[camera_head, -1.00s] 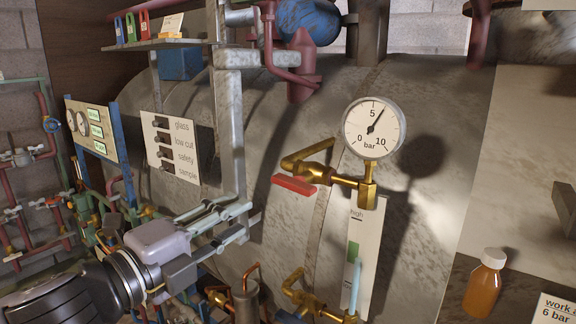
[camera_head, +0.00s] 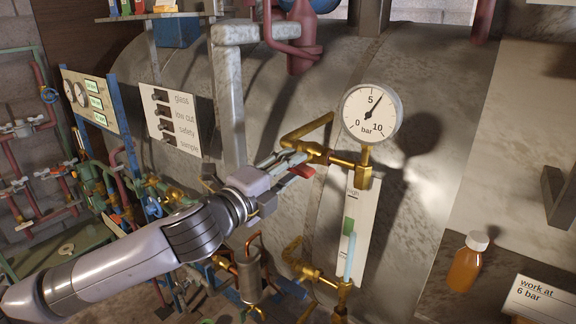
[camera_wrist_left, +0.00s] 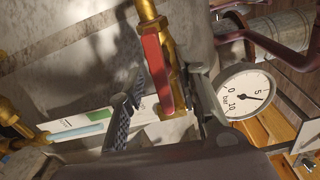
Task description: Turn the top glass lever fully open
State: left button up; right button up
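The top glass lever, a red handle (camera_head: 303,171), is on the upper brass valve (camera_head: 318,153) left of the pressure gauge. In the head view, my left gripper (camera_head: 292,163) is at the lever and hides much of it. In the left wrist view, the red lever (camera_wrist_left: 157,74) lies between the two spread fingers of my left gripper (camera_wrist_left: 165,108), with gaps showing beside it. Below is the sight glass, with a white and green scale plate (camera_head: 349,225) and a pale blue tube. My right gripper is out of view.
The gauge (camera_head: 371,114) reads a little above 5 bar. A lower brass valve (camera_head: 310,270) sits under the sight glass. A copper-topped canister (camera_head: 252,275) stands below my left arm. An orange bottle (camera_head: 467,262) and a "work at 6 bar" card (camera_head: 541,298) are at right.

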pick_arm(q)
grip_shut()
dwell(0.3)
jog(key=shift+n, duration=0.8)
grip_release()
